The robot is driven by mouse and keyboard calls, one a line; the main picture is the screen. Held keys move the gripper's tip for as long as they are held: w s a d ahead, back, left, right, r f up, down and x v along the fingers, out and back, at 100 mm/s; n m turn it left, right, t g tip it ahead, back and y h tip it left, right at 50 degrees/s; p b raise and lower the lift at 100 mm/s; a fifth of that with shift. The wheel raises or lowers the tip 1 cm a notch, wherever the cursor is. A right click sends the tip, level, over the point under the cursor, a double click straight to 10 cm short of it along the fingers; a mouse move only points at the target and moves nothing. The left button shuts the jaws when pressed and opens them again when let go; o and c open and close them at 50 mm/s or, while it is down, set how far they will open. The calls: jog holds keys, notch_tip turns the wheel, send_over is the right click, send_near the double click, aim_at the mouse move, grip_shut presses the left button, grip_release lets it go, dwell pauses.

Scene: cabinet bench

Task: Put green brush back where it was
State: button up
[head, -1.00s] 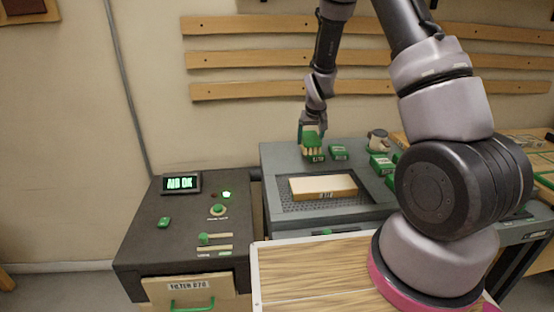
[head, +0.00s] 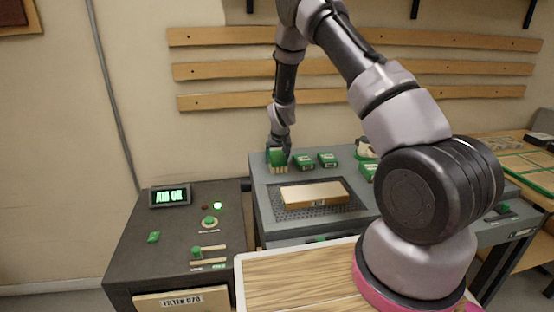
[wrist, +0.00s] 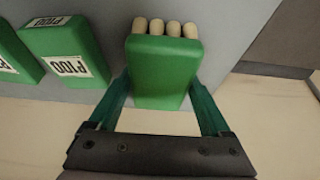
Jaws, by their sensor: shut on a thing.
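The green brush (head: 277,158) is a green block with a row of cream bristles. It is at the back left corner of the grey bench top (head: 262,205). In the wrist view the brush (wrist: 160,65) sits between the two teal fingers, bristles at the far end. My gripper (wrist: 160,100) is shut on its sides. In the head view my gripper is small and mostly hidden behind the brush. I cannot tell whether the bristles touch the bench.
Two green P100 blocks (head: 303,162) (head: 327,159) stand just right of the brush; they also show in the wrist view (wrist: 65,50). A cream-topped filter (head: 314,194) lies on the bench's grate. A dark control box (head: 170,240) with an "AIR OK" display (head: 170,196) stands left.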

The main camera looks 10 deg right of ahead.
jog(key=shift+f, duration=0.15)
jog(key=o, duration=1.1)
jog(key=v, duration=1.1)
jog(key=shift+s+r, duration=0.15)
jog(key=shift+r, duration=0.25)
jog(key=s+d+r+m+y, duration=0.1)
jog(key=s+r, duration=0.3)
jog(key=r, duration=0.3)
jog(key=s+d+r+t, duration=0.1)
jog(key=s+r, duration=0.3)
jog(key=r, duration=0.4)
jog(key=s+d+r+m+y, duration=0.1)
jog(key=s+r, duration=0.4)
jog(key=r, duration=0.2)
jog(key=s+d+r, duration=0.1)
jog(key=s+r, duration=0.2)
jog(key=s, duration=0.4)
jog(key=s+r+m+t, duration=0.1)
jog(key=s+r, duration=0.2)
jog(key=s, duration=0.5)
jog(key=s+d+r+m, duration=0.1)
jog(key=s+r, duration=0.2)
jog(key=s, duration=0.5)
jog(key=shift+d+r+t, duration=0.2)
jog(key=shift+d+t, duration=0.15)
jog(key=shift+t, duration=0.05)
